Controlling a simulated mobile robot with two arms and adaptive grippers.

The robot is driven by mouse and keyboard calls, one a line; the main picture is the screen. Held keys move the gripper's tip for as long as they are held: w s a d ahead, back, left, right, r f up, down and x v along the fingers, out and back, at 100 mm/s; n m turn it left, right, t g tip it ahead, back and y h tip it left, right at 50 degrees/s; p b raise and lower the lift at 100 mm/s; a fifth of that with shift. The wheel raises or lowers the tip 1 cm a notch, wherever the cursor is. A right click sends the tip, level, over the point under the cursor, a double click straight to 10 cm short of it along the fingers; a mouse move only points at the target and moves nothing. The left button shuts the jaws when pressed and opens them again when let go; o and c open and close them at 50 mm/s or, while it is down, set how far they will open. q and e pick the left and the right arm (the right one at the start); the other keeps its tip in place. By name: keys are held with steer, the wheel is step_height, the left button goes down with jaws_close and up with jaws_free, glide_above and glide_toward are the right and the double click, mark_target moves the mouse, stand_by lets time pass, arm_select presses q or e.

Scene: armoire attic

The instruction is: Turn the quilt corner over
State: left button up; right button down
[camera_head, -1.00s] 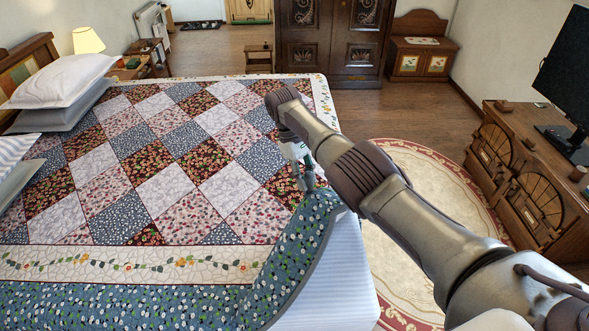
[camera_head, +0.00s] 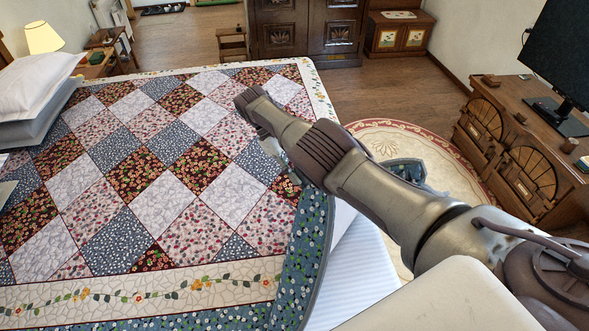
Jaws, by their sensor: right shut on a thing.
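The patchwork quilt (camera_head: 150,170) covers the bed, with a cream flowered border and a blue floral edge (camera_head: 308,245). Along the bed's right side the blue cloth is drawn back, and the striped mattress (camera_head: 355,275) shows beneath. My right gripper (camera_head: 292,182) is at this right side, low over the quilt and shut on the quilt's blue edge. My own forearm covers most of the gripper, so the grip itself is largely hidden. A bit of blue floral cloth (camera_head: 405,170) shows beyond the arm, above the rug. My left gripper is not in view.
Pillows (camera_head: 40,90) lie at the bed's left, by a lamp (camera_head: 44,38). A round rug (camera_head: 375,140) and open floor lie right of the bed. A wooden cabinet (camera_head: 520,150) with a monitor (camera_head: 560,60) stands at the right; a dark armoire (camera_head: 305,35) stands behind.

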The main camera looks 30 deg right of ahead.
steer(key=shift+s+f, duration=0.35)
steer(key=c, duration=0.9)
jaws_free()
steer(key=shift+w, duration=0.1)
steer(key=shift+w+r, duration=0.1)
steer(key=shift+r, duration=0.1)
